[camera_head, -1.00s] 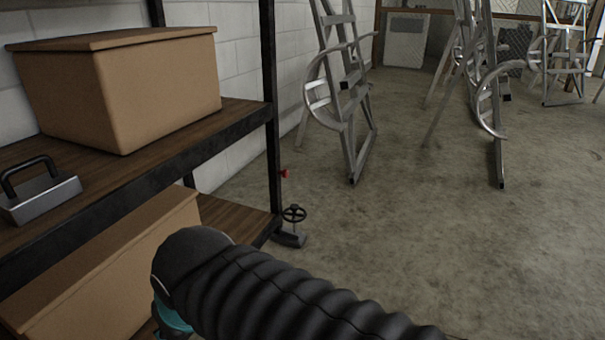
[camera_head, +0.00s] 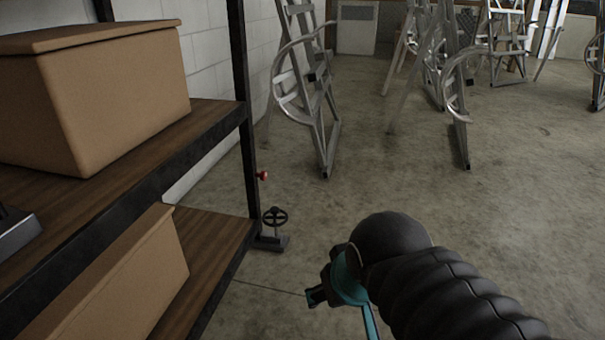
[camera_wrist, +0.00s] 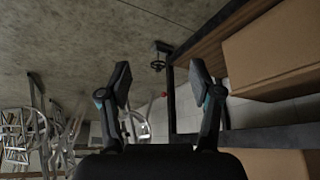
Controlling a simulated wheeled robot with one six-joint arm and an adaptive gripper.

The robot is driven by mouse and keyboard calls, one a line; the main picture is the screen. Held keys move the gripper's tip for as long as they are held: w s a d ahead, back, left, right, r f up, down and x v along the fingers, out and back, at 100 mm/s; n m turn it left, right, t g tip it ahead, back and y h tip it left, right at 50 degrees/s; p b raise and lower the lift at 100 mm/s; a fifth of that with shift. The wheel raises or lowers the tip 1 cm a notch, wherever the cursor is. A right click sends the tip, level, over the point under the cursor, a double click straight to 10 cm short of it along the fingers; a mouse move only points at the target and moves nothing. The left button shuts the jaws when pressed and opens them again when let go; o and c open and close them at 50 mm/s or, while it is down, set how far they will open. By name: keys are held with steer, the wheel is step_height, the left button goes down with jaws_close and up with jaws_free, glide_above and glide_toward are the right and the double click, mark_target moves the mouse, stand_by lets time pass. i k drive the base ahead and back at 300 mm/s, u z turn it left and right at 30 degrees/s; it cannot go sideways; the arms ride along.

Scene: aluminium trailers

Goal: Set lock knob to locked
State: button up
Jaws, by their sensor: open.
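A small red knob (camera_head: 263,175) sticks out from the side of the black shelf post in the head view. It also shows in the wrist view (camera_wrist: 163,94), between my fingers but beyond them. A black handwheel (camera_head: 275,217) stands on a short stem and dark base near the foot of the post; it also shows in the wrist view (camera_wrist: 158,66). I cannot tell which of these is the lock knob, nor its setting. My gripper (camera_wrist: 160,82) is open and empty, apart from both. In the head view, my arm partly hides it at the lower right of the shelf.
The shelf (camera_head: 215,130) on the left holds an upper cardboard box (camera_head: 110,95), a lower box (camera_head: 120,285) and a partly seen metal block (camera_head: 15,232). Aluminium trailer frames (camera_head: 318,110) stand upright beyond. The concrete floor (camera_head: 400,190) between is clear.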

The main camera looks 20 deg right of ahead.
mark_target(263, 176)
steer(key=z, duration=0.05)
steer(key=k, duration=0.45)
steer(key=u, duration=0.45)
steer(key=i, duration=1.5)
steer(key=z, duration=0.65)
